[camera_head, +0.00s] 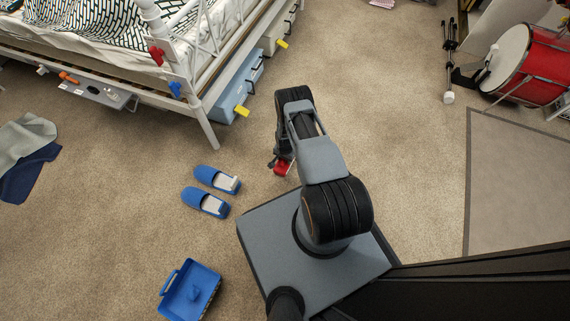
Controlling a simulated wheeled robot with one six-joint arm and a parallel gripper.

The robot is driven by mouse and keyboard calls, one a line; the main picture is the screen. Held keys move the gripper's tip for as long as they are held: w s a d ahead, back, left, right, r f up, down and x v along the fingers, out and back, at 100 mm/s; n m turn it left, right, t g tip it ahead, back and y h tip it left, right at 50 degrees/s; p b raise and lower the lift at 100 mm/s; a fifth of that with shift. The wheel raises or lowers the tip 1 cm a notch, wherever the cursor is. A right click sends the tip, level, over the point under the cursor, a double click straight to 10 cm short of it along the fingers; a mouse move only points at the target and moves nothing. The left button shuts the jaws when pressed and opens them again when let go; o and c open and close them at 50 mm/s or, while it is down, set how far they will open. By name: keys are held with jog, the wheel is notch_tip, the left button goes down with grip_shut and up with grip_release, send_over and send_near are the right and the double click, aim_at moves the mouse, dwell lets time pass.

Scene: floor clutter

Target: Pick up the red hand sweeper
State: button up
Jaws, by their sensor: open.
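A small red object (283,168), which looks like the red hand sweeper, lies on the carpet beside the front of my base. Only part of it shows, because my gripper and arm cover its far side. My gripper (279,158) points down right over it, with the jaws open. Whether the fingers touch it or stand around it cannot be told from this view.
Blue slippers (207,201) lie left of my base. A blue tray (206,294) with a handle is at the lower left. A white bed frame (201,122) with storage boxes stands at the upper left. A red drum (540,75) is at the upper right. Carpet between is clear.

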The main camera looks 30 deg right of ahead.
grip_shut()
dwell(0.4)
